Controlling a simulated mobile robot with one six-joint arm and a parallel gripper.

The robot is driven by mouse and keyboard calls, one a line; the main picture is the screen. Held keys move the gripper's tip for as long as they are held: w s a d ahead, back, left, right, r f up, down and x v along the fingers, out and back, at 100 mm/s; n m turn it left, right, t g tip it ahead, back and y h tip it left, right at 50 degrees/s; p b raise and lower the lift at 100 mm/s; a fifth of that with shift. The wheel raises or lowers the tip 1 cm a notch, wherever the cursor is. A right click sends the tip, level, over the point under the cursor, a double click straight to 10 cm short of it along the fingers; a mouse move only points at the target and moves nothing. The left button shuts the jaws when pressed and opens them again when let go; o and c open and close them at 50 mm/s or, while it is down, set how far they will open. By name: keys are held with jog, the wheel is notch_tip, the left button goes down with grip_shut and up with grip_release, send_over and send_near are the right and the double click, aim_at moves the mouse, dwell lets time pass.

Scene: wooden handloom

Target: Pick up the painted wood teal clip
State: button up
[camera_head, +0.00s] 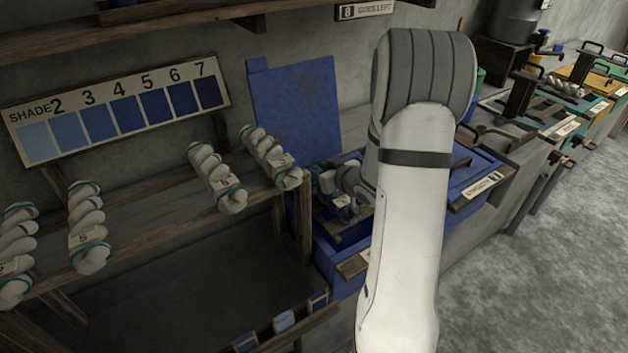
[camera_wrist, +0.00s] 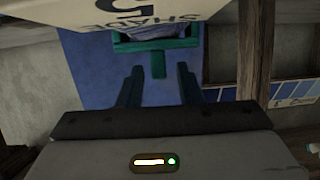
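In the wrist view the teal clip (camera_wrist: 158,68) shows as a painted bar with a short stem pointing toward me, just beyond my fingertips. A pale tag (camera_wrist: 90,14) reading "SHADE 5", upside down, is beside it at the top and partly cut off. My gripper (camera_wrist: 158,72) is open, with its two dark fingers on either side of the stem's line and a gap between. Nothing is held. In the head view my gripper (camera_head: 343,203) is small, over the blue vat area, and partly hidden by my arm; I cannot make out the clip there.
A blue board (camera_head: 295,105) stands behind the blue vat (camera_head: 335,265). Twisted skeins (camera_head: 215,178) with teal ties hang on the wooden rack at left. A shade chart (camera_head: 120,110) is on the wall. Lidded vats (camera_head: 560,125) line the right; open floor (camera_head: 560,260) lies in front.

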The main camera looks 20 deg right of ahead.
grip_shut()
